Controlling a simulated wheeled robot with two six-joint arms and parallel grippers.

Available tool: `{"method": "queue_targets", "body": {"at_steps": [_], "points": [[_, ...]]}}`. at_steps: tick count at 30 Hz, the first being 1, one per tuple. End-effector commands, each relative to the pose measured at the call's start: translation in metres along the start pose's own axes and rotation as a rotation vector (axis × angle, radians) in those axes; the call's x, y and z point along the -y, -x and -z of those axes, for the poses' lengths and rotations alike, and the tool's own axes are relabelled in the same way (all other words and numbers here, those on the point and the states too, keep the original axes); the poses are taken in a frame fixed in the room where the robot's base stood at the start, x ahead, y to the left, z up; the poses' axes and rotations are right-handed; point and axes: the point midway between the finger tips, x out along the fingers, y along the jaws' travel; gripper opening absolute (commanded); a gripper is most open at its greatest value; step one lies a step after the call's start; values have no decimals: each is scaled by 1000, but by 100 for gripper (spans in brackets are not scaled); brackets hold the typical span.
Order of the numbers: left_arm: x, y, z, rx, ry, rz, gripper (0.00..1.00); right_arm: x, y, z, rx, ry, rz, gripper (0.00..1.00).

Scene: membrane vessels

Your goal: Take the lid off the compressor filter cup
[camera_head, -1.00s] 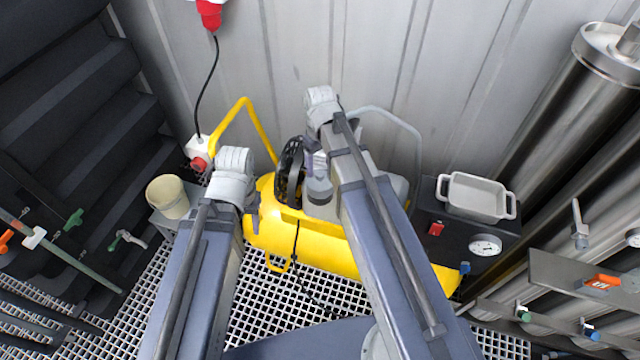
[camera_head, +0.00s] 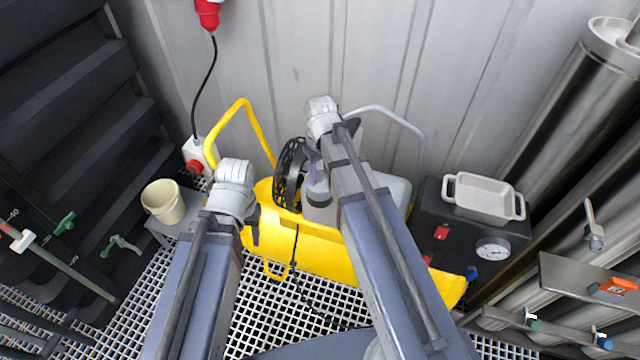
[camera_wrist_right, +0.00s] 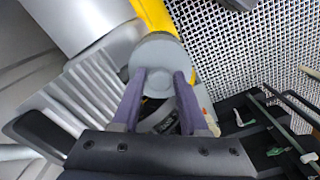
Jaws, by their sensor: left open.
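The compressor (camera_head: 330,255) has a yellow tank, a black wheel-like guard and a pale housing. A small grey cylindrical part, seemingly the filter cup with its lid (camera_head: 317,190), is at the tips of my right gripper (camera_head: 314,168) in the head view, partly hidden by my right arm. In the right wrist view the round grey lid (camera_wrist_right: 157,50) fills the space at the fingertips, and my right gripper (camera_wrist_right: 159,80) is closed on its narrower middle. Whether the lid touches the cup is hidden. My left gripper (camera_head: 252,226) is open and empty beside the tank's left end.
A cream bucket (camera_head: 164,203) stands on a grey box at left. A white tray (camera_head: 484,196) lies on the dark panel with a gauge (camera_head: 493,250) at right. A yellow handle (camera_head: 240,115) and a grey hose rise behind. Steel vessels stand at right; the floor is white grating.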

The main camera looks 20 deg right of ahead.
Motion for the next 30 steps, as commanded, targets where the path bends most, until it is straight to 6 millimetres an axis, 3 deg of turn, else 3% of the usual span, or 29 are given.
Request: {"method": "queue_targets", "body": {"at_steps": [1, 11, 24, 30], "points": [[0, 0, 0, 0, 0, 0, 50, 0, 0, 0, 0, 0, 0, 37], [0, 0, 0, 0, 0, 0, 50, 0, 0, 0, 0, 0, 0, 0], [0, 1, 0, 0, 0, 0, 50, 0, 1, 0, 0, 0, 0, 0], [1, 10, -1, 0, 0, 0, 50, 0, 10, 0, 0, 0, 0, 0]]}}
